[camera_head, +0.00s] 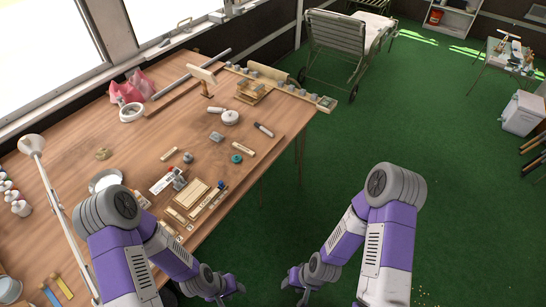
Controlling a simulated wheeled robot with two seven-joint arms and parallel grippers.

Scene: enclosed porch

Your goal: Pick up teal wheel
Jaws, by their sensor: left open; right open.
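The teal wheel (236,158) is a small round disc lying on the brown wooden table (140,115), near its right edge. My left gripper (233,294) is open and low in the view, in front of the table and well apart from the wheel. My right gripper (291,289) is open, off the table's right side above the green floor, and also apart from the wheel. Both grippers appear empty, though their fingertips are small in the view.
A wooden tray (184,214) with pieces lies left of and nearer than the wheel. A dark-tipped marker (264,130), a small wooden block (243,149) and a white round item (230,117) lie around it. A white lamp (31,146) stands at left. The green floor (440,140) at right is mostly clear.

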